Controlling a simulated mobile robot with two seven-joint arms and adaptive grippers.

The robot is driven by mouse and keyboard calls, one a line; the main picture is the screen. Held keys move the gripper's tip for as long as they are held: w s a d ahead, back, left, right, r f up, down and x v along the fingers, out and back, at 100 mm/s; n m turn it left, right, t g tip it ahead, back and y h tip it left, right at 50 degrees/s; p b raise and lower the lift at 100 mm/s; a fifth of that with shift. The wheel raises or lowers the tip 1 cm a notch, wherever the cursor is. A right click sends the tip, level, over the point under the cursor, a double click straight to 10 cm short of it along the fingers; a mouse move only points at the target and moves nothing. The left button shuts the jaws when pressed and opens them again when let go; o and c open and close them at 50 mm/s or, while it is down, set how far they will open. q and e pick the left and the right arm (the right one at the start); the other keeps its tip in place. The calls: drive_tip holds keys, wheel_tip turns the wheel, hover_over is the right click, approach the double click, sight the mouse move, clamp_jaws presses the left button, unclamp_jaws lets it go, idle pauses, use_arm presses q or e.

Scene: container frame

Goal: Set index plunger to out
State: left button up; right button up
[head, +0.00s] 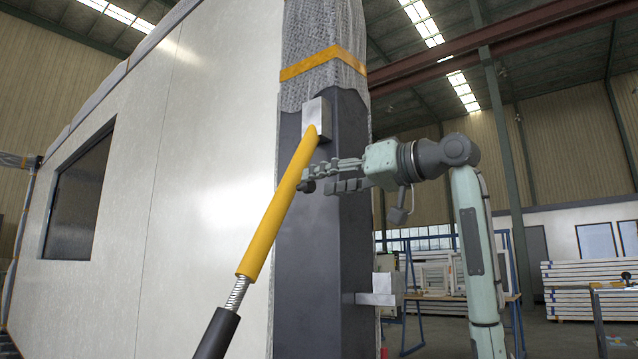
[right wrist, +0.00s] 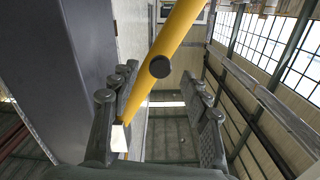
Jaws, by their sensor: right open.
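A yellow tube (head: 278,205) runs slanting up to a metal bracket (head: 317,118) on a dark post. In the right wrist view the same yellow tube (right wrist: 177,38) carries a round black knob (right wrist: 160,66), which looks like the index plunger. How far the knob stands out from the tube is hard to tell end-on. My right gripper (head: 318,181) is open at the tube's right side, its fingers pointing at it. In the right wrist view the knob lies between the open fingers (right wrist: 165,88), near the tips, with no visible contact. My left gripper is not in view.
The dark post (head: 345,220) stands close behind the tube, with a lower metal bracket (head: 378,290) at its right. A spring (head: 237,293) and a black lower end (head: 215,335) continue the tube. A pale wall panel (head: 190,200) fills the left. Open hall lies right.

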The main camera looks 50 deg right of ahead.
drive_tip(key=s, duration=1)
drive_tip(key=shift+d, duration=0.4)
